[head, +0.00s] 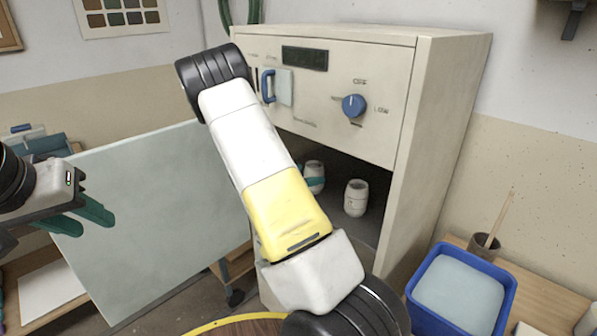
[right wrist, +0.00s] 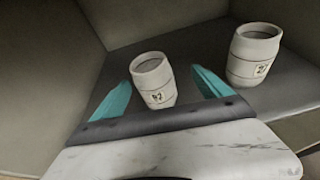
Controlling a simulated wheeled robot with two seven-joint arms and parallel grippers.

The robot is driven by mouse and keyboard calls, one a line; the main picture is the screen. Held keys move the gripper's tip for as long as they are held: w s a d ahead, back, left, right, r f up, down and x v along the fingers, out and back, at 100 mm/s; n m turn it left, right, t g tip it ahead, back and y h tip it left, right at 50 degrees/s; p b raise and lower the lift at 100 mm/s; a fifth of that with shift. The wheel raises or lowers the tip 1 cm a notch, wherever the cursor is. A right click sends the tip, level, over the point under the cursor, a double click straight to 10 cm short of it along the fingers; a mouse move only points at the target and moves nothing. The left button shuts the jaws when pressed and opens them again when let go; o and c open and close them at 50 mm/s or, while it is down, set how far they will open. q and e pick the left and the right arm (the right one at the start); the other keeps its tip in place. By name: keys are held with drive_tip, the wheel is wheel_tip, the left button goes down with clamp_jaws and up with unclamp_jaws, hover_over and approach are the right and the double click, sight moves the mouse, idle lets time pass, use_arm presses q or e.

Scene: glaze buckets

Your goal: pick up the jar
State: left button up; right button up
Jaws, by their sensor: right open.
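Two small pale jars with dark number labels stand upright inside the open chamber of the beige cabinet. The left jar (head: 316,169) is partly hidden by my right arm and a teal finger; in the right wrist view this jar (right wrist: 154,78) is between the fingers of my right gripper (right wrist: 162,80). The right gripper is open, a finger on each side of that jar; I cannot tell if they touch it. The other jar (head: 356,198) stands to the right, outside the fingers, also in the right wrist view (right wrist: 252,55). My left gripper (head: 97,226) is open and empty at far left.
The cabinet (head: 436,110) has a right side wall and an upper panel with a blue knob (head: 354,105) close to my right arm. A large pale door panel (head: 160,210) stands open at left. A blue bin (head: 460,290) is at lower right.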

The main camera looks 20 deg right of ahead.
drive_tip(key=shift+n+t, duration=0.4)
drive_tip(key=shift+n, duration=0.1)
drive_tip(key=x, duration=0.6)
drive_tip(key=w+x, duration=0.1)
drive_tip(key=x, duration=0.2)
drive_tip(key=shift+a, duration=0.3)
drive_tip(key=c, duration=1.9)
drive_tip(key=shift+o, duration=0.2)
